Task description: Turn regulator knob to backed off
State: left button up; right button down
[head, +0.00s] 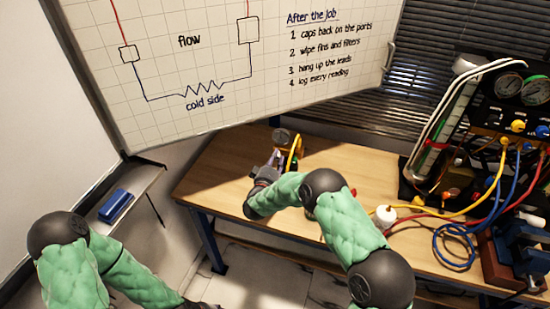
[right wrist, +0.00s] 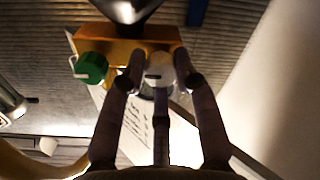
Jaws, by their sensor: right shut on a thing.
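The brass-yellow regulator (head: 297,148) stands near the back left of the wooden bench, with a round gauge (head: 282,135) on top. My right gripper (head: 277,160) reaches it from the front; its fingers are small and partly hidden in the head view. In the right wrist view, the brass body (right wrist: 110,46) lies across the top, with a green knob (right wrist: 91,68) at its left. There my right gripper (right wrist: 158,75) is shut on a pale grey knob (right wrist: 158,77) below the body, probably the regulator knob. Any marking on it cannot be read.
A manifold with gauges (head: 508,85) stands at the bench's right, with yellow, red and blue hoses (head: 470,215) in front. A blue vise (head: 525,250) sits at the right edge. A whiteboard (head: 215,60) hangs behind. The bench (head: 225,165) is clear left of the regulator.

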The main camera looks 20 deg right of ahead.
jog(key=shift+s+d+f+n, duration=0.15)
jog(key=shift+s+f+n, duration=0.15)
jog(key=shift+f, duration=0.3)
jog(key=c, duration=1.2)
grip_release()
jog(key=shift+o, duration=1.3)
jog(key=shift+d, duration=0.1)
jog(key=shift+w+r, duration=0.1)
jog(key=shift+r, duration=0.2)
jog(key=v, duration=1.2)
